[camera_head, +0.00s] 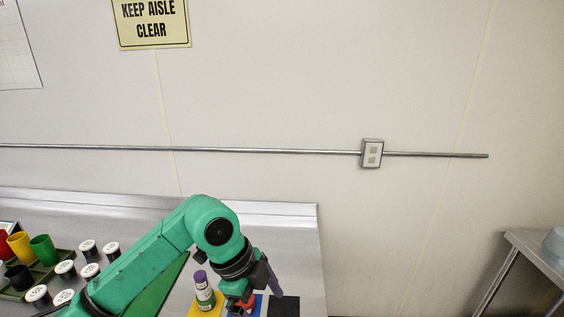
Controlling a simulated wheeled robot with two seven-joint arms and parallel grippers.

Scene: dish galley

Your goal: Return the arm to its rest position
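My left arm, green, comes in from the lower left and bends down over the counter. My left gripper (258,290) points down at the counter's right part, above the blue and black mats. Its fingertips are small and partly hidden, so I cannot tell if it is open or shut, or if it touches the red object (240,303) beside it. A white and green bottle with a purple cap (203,289) stands upright on a yellow mat (194,309), just left of the gripper. My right gripper is not in view.
The steel counter (290,232) has a raised back edge against the wall. On its left stand red, yellow and green cups (43,249) on a green tray and several white-lidded jars (66,269). A black mat (284,306) lies at right. Another steel table (540,252) stands far right.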

